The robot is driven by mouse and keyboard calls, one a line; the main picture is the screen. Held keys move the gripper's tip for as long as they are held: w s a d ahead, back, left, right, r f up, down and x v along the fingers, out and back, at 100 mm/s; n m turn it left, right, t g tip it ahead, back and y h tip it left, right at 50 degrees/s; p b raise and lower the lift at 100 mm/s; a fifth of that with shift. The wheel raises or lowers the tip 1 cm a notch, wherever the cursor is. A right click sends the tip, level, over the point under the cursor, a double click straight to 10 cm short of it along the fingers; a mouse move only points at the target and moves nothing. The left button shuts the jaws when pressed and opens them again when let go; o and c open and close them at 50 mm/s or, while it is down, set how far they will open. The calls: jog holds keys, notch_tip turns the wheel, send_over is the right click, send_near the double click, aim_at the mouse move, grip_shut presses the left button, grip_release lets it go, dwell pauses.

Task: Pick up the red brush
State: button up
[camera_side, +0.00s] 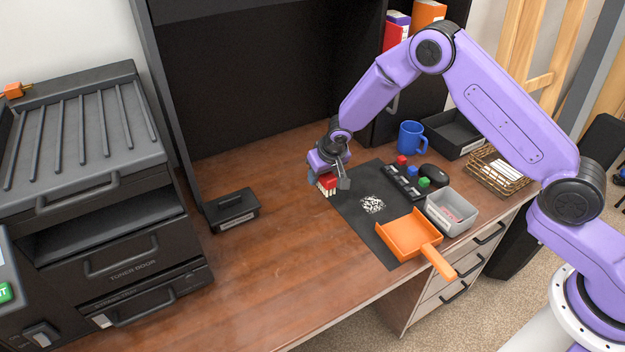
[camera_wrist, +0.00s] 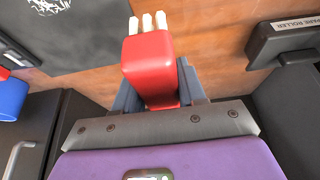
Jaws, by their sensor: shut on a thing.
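The red brush (camera_side: 328,182) has a red body and pale bristles. In the side view my wrist covers part of the brush. I cannot tell exactly how high it is above the desk.
A grey bin (camera_side: 452,212), blue mug (camera_side: 410,138), black mouse (camera_side: 434,173) and wire basket (camera_side: 497,172) stand right. A black box (camera_side: 232,210) lies left. The desk's front left is clear.

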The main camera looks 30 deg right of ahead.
jog(key=s+d+r, duration=0.2)
jog(key=s+r, duration=0.2)
jog(key=s, duration=0.5)
jog(key=shift+d+r, duration=0.15)
jog(key=shift+r, duration=0.05)
jog(key=shift+o, duration=0.8)
jog(key=shift+m+h, duration=0.4)
jog(key=w+d, duration=0.2)
jog(key=d, duration=0.1)
jog(key=w+d, duration=0.2)
jog(key=d, duration=0.2)
jog(key=w+d, duration=0.2)
jog(key=d, duration=0.2)
jog(key=shift+w+d+f, duration=0.15)
jog(key=shift+f, duration=0.2)
jog(key=w+d, duration=0.1)
jog(key=d, duration=0.3)
jog(key=w+d, duration=0.1)
jog(key=d, duration=0.3)
jog(key=w+d, duration=0.1)
jog(key=d, duration=0.3)
jog(key=shift+w+d+f, duration=0.1)
jog(key=shift+w+f, duration=0.05)
jog(key=shift+w, duration=0.25)
jog(key=shift+f, duration=2.8)
